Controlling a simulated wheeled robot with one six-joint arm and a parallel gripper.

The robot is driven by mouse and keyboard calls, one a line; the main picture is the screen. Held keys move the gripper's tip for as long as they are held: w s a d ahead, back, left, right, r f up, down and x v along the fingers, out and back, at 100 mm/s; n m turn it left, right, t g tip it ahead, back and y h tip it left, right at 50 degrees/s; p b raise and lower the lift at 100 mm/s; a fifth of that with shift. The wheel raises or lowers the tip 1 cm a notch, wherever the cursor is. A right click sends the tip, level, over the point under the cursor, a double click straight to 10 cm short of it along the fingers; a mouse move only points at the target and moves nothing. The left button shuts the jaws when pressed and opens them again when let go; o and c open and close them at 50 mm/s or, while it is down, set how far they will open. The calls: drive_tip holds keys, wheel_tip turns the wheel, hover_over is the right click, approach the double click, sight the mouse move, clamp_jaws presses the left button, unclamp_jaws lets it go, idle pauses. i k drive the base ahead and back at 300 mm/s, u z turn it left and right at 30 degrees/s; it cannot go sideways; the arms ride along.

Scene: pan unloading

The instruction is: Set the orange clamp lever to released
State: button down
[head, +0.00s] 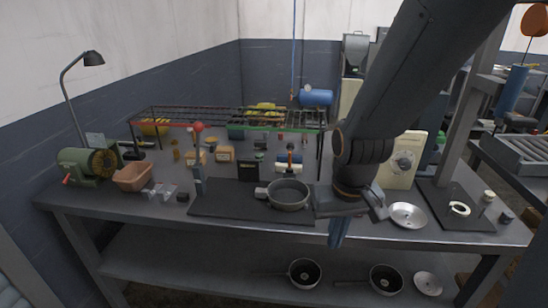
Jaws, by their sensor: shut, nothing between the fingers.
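A small upright orange-and-dark piece (290,148) stands behind the grey pan (288,194) and may be the orange clamp lever. It is too small to tell which way it is set. The pan rests on a dark mat (225,203) on the workbench. My gripper (350,207) is low over the bench's front part, just right of the pan and apart from the orange piece. It is shut and empty. My arm hides part of the bench behind it.
A black wire rack (230,117) spans the bench's back. A green motor (82,163) and a tan bin (132,176) stand left. A metal plate (407,214) lies right of my gripper. A blue strip (338,232) hangs at the front edge.

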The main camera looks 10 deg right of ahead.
sight(290, 146)
drive_tip(key=u, duration=0.5)
drive_tip(key=k, duration=1.15)
drive_tip(key=z, duration=0.15)
drive_tip(key=i, duration=0.6)
drive_tip(key=z, duration=0.9)
drive_tip(key=i, duration=0.95)
drive_tip(key=u, duration=0.2)
